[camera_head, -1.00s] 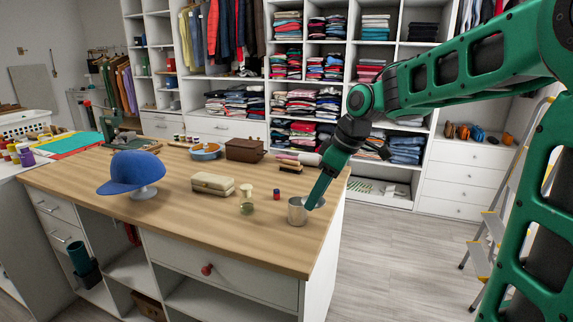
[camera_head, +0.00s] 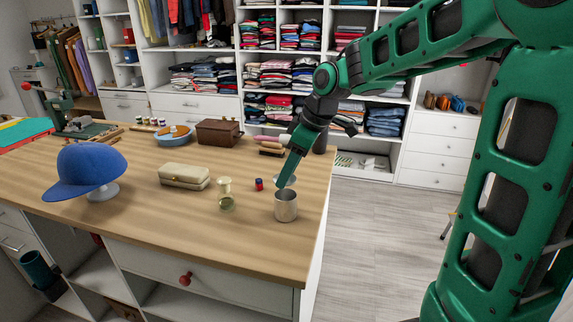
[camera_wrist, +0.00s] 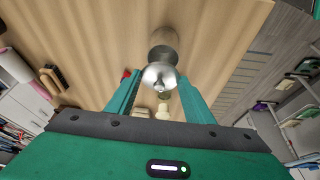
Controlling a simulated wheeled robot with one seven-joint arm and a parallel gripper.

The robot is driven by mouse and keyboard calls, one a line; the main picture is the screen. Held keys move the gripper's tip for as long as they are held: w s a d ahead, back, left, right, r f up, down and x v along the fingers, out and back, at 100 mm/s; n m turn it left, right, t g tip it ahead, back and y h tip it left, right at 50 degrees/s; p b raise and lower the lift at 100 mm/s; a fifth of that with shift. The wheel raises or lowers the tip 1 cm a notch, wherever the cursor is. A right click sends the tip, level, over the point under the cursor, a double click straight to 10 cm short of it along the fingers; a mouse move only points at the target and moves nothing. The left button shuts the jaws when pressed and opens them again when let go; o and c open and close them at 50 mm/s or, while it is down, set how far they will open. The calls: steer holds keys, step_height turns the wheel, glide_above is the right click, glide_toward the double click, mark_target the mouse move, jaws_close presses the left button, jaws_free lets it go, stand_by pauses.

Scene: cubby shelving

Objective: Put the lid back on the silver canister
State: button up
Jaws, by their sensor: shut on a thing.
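The silver canister (camera_head: 286,207) stands upright and open near the right end of the wooden counter. In the wrist view the canister (camera_wrist: 163,38) is just above the lid in the picture. My gripper (camera_head: 284,184) is just behind and above the canister's rim, pointing down. In the wrist view my gripper (camera_wrist: 161,79) is shut on the round silver lid (camera_wrist: 159,73), held between its fingertips. In the head view the lid (camera_head: 290,179) shows only partly behind the fingers. I cannot tell whether the lid touches the canister.
A red-and-blue spool (camera_head: 259,184) and a brass-topped glass jar (camera_head: 225,194) stand left of the canister. Further left are a cream box (camera_head: 184,176) and a blue cap (camera_head: 84,171) on a stand. A brown basket (camera_head: 218,132) and brushes (camera_head: 272,145) lie behind. The counter front is clear.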

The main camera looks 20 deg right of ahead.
mark_target(292, 180)
steer(key=shift+f, duration=1.8)
steer(key=shift+s+d, duration=0.1)
steer(key=shift+s, duration=0.05)
steer(key=shift+f, duration=0.1)
stand_by(1.2)
steer(key=o, duration=1.6)
steer(key=shift+r, duration=3.5)
